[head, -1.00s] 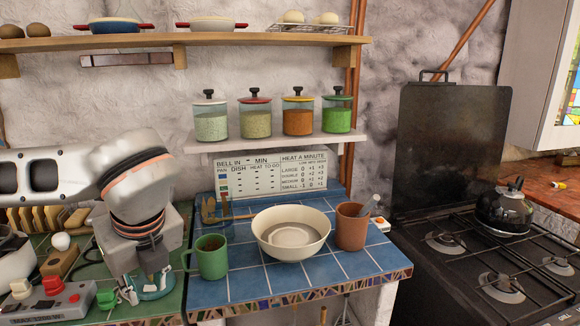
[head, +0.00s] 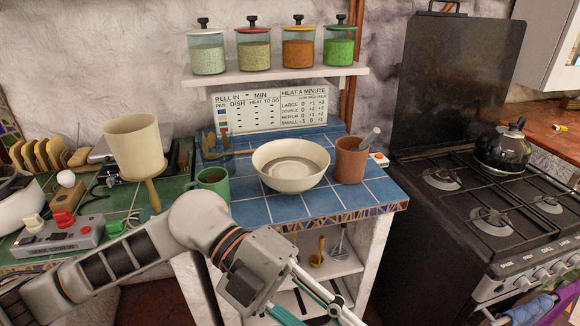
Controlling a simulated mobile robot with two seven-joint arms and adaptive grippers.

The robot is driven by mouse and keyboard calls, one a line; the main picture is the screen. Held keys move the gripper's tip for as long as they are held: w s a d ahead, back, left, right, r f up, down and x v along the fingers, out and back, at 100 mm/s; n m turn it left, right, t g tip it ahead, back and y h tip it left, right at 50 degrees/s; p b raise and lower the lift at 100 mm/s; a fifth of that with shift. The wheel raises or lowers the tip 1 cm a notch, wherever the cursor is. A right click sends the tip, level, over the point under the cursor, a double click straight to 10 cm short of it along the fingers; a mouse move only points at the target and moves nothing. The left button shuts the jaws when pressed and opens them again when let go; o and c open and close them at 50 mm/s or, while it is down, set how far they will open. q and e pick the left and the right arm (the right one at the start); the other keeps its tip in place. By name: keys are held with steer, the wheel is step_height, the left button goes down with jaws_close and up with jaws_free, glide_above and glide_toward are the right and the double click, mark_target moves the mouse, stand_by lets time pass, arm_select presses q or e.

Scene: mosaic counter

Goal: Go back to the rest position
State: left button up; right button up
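My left arm comes in from the left, low across the front of the counter. My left gripper (head: 297,300) points down and to the right in front of the blue tiled counter, and its fingertips run out of the bottom edge, so its opening is unclear. No object shows in its visible part. My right gripper is not in view.
A cream pot with a wooden handle (head: 133,147) stands on the left counter. A green mug (head: 213,184), cream bowl (head: 290,166) and terracotta cup (head: 350,160) stand on the blue tiles. A stove (head: 470,205) with a black kettle (head: 503,148) is at right.

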arm_select(q)
steer(key=w+r+n+t+h, duration=0.7)
steer(key=w+n+t+h, duration=0.15)
steer(key=w+h, duration=0.2)
steer(key=w+a+f+n+t+y, duration=0.4)
steer(key=w+a+f+n+t, duration=0.1)
steer(key=f+n+t, duration=0.25)
steer(key=w+a+f+n+t+y, duration=0.4)
steer(key=w+a+f+n+t, duration=0.15)
steer(key=n+t, duration=0.35)
steer(key=s+a+f+n+g+y, duration=0.1)
steer(key=a+f+n+y, duration=0.3)
steer(key=f, duration=0.6)
steer(key=s+a+f+n+y, duration=0.1)
steer(key=a+f+n+y, duration=0.1)
steer(key=a+f+y, duration=0.6)
steer(key=s+a+f+n+g, duration=0.1)
steer(key=s+a+f+g, duration=0.1)
steer(key=s+f, duration=0.4)
steer(key=s+a+f+g, duration=0.2)
steer(key=s+f, duration=0.3)
steer(key=f, duration=0.6)
steer(key=shift+s+a+n+g, duration=0.15)
steer(key=shift+s+n+g, duration=0.25)
steer(key=shift+g, duration=0.2)
